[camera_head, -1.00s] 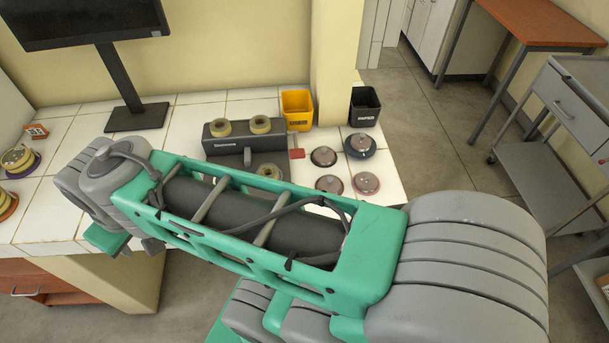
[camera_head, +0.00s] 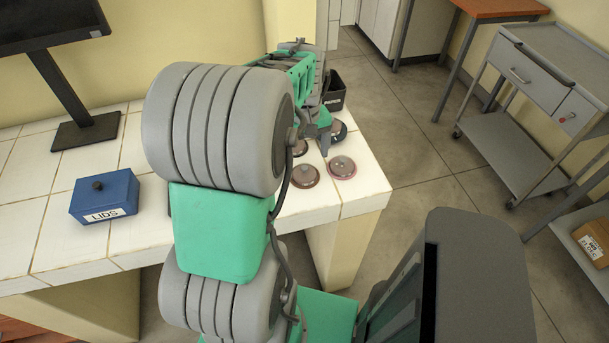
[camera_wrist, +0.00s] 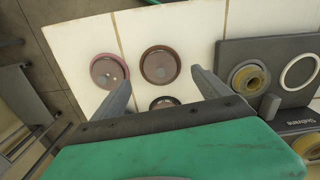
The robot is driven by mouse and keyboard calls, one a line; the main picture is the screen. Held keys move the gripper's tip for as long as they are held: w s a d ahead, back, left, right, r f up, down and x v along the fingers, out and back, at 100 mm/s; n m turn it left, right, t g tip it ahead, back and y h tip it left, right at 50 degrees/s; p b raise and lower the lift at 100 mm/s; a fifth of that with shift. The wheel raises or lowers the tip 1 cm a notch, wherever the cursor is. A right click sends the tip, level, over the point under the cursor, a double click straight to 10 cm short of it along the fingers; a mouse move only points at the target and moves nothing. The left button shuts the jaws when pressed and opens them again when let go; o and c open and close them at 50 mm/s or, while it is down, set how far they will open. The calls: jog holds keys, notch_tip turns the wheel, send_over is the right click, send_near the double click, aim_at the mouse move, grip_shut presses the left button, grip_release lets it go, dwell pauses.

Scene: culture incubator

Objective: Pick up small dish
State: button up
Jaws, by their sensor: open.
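Several round lidded dishes stand on the white tiled bench. In the head view, a brown-rimmed dish (camera_head: 305,176) and a pink-rimmed dish (camera_head: 342,167) are at the front, with two more behind, partly covered by my arm. In the wrist view, the brown-rimmed dish (camera_wrist: 159,65) lies beyond and between my open fingers, the pink-rimmed dish (camera_wrist: 108,71) is to its left, and another dish (camera_wrist: 164,103) is partly hidden by my gripper (camera_wrist: 160,80). My gripper is empty above the dishes. I cannot tell which dish is the small one.
A grey device (camera_wrist: 270,75) holding a yellowish dish is right of the dishes in the wrist view. A blue LIDS box (camera_head: 105,196), a monitor stand (camera_head: 88,130) and a black bin (camera_head: 335,92) are on the bench. A grey cart (camera_head: 530,110) stands right, past clear floor.

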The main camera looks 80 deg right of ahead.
aim_at(305, 167)
notch_tip(305, 167, down, 6)
jog(key=shift+d+f+p, duration=0.1)
jog(key=shift+p, duration=0.45)
jog(key=c, duration=1.5)
